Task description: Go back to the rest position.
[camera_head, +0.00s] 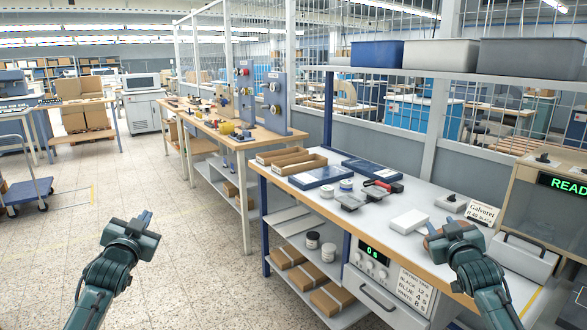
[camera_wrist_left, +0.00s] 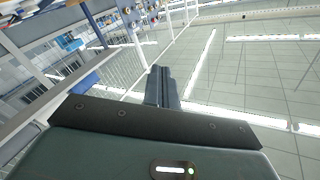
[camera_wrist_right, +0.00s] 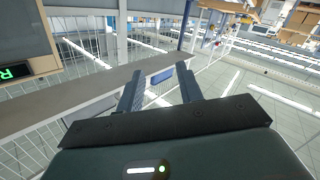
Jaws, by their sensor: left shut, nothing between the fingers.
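My left gripper (camera_head: 142,220) is raised over the open floor at the left of the head view, away from the workbench. In the left wrist view its two fingers (camera_wrist_left: 161,72) lie together with nothing between them. My right gripper (camera_head: 447,222) shows in front of the right part of the workbench (camera_head: 385,215). In the right wrist view its fingers (camera_wrist_right: 158,75) stand apart with nothing between them. A brownish thing behind the right gripper in the head view is mostly hidden.
The bench holds brown trays (camera_head: 300,163), blue plates (camera_head: 320,177), a white block (camera_head: 409,222), and a Galvoret sign (camera_head: 482,214). A machine showing READY (camera_head: 562,183) stands at the right. A shelf with bins (camera_head: 440,55) hangs above.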

